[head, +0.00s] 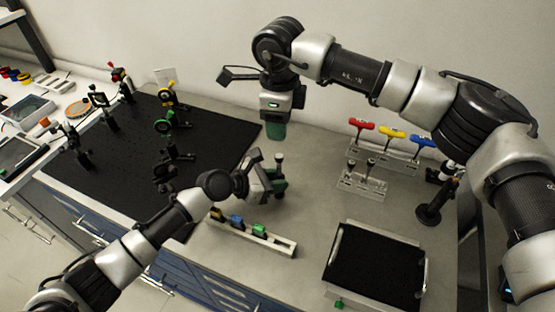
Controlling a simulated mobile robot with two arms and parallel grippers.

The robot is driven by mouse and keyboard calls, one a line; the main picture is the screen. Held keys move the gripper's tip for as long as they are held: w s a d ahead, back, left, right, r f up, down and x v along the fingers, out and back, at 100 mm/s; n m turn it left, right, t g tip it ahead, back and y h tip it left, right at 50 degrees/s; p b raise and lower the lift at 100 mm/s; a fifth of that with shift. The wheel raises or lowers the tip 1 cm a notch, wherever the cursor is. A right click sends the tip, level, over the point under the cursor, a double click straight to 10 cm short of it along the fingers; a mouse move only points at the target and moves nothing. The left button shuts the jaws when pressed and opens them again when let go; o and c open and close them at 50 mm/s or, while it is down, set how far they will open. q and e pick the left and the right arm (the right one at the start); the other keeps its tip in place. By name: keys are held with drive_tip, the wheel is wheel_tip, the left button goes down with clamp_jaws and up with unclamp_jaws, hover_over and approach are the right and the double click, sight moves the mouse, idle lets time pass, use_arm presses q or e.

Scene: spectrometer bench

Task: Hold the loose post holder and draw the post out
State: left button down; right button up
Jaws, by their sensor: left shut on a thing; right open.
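The post (279,160) shows as a short upright piece above the holder, with a small light top. My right gripper (276,131) is above and behind it, pointing down and apart from the post. It is open and empty; the gap between its green fingers is hard to see from this side.
A black breadboard (220,135) with several optical mounts lies left. In front is a white rail (271,240) with small coloured blocks. Right are a stand with red, yellow and blue-handled drivers (392,133), a clear rack (362,184), a dark post stand (430,212) and a black-lined tray (375,265).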

sight(280, 158)
drive_tip(key=f+n, duration=0.2)
drive_tip(key=f, duration=0.1)
drive_tip(key=f+n, duration=0.3)
drive_tip(key=f, duration=0.1)
drive_tip(key=f+n, duration=0.3)
drive_tip(key=f, duration=0.1)
drive_tip(key=shift+s+f, duration=0.15)
drive_tip(key=shift+s, duration=0.15)
clamp_jaws()
idle(0.4)
